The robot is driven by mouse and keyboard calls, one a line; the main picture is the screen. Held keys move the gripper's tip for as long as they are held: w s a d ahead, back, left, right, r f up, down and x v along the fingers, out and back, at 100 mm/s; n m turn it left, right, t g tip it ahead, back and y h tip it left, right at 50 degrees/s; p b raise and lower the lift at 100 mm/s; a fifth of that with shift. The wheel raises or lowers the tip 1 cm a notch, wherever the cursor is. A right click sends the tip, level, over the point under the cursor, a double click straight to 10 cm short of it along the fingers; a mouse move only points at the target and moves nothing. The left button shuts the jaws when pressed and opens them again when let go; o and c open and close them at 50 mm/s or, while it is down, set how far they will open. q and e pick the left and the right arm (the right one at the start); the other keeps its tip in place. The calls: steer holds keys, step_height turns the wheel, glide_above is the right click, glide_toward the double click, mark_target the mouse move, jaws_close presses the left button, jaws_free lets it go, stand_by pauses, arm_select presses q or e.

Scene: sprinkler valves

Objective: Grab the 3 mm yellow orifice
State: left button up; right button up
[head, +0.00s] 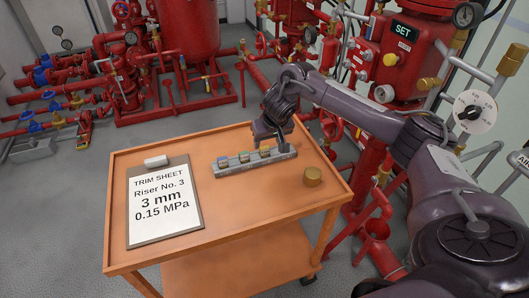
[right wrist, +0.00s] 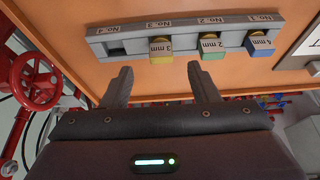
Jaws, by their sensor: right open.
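The yellow 3 mm orifice (right wrist: 161,50) sits in the No. 3 slot of a grey rack (right wrist: 105,38) in the right wrist view. In the head view the yellow orifice (head: 265,153) is partly hidden by my right gripper (head: 268,143). My right gripper also shows in the right wrist view (right wrist: 160,78); its two fingers are spread and empty, apart from the orifice but roughly lined up with it. The green 2 mm orifice (right wrist: 212,48) is in slot No. 2 and the blue 4 mm one (right wrist: 259,44) in No. 1. Slot No. 4 is empty. My left gripper is out of view.
The rack stands on an orange cart (head: 240,225). A clipboard (head: 165,208) on it reads "TRIM SHEET, Riser No. 3, 3 mm, 0.15 MPa". Red pipes and valves stand behind and to the right.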

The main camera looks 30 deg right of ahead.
mark_target(264, 147)
steer(key=x, duration=0.5)
steer(key=shift+w+r, duration=0.15)
steer(key=shift+w, duration=0.15)
steer(key=c, duration=1.1)
steer(key=shift+o, duration=0.2)
